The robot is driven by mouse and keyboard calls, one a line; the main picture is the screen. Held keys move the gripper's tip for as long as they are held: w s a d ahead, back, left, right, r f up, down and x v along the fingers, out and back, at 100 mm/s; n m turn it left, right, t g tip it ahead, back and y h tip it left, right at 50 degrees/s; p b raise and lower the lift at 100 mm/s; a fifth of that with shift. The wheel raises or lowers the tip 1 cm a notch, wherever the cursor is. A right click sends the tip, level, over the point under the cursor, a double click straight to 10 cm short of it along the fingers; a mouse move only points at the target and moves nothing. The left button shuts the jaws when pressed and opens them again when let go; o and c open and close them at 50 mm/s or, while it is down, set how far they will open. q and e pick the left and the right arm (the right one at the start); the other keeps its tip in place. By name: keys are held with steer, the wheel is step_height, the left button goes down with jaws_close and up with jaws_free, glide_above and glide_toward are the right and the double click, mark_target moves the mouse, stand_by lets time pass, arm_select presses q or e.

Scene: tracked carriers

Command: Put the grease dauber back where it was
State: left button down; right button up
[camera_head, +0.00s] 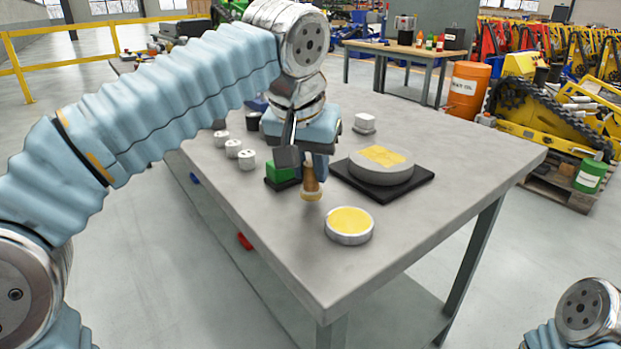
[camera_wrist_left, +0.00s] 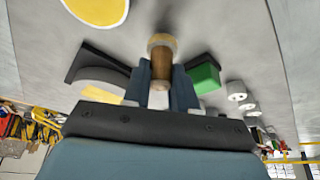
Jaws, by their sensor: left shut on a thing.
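My left gripper (camera_head: 300,165) is shut on the grease dauber (camera_head: 311,184), a small tool with a brown handle and a paler, wider lower end. The dauber hangs upright over the grey table, just behind the round tin of yellow grease (camera_head: 348,226). I cannot tell whether its lower end touches the table. In the left wrist view the dauber (camera_wrist_left: 161,62) sits between the two fingers (camera_wrist_left: 161,85). The green block on a dark base (camera_head: 279,175) is close to the left of the dauber. Of my right arm only a part shows at the lower right; its gripper is out of view.
A grey disc with a yellow patch (camera_head: 369,172) lies on a black square plate (camera_head: 415,187) to the right. Several pale cylinders (camera_head: 233,148) stand along the left edge, with another pale part (camera_head: 364,123) farther back. The table's front right (camera_head: 440,200) is clear.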

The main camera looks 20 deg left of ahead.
arm_select(q)
steer(key=shift+f, duration=0.8)
steer(key=c, duration=0.9)
jaws_free()
steer(key=p+v, duration=0.3)
steer(key=v, duration=0.9)
steer(key=shift+d, duration=0.1)
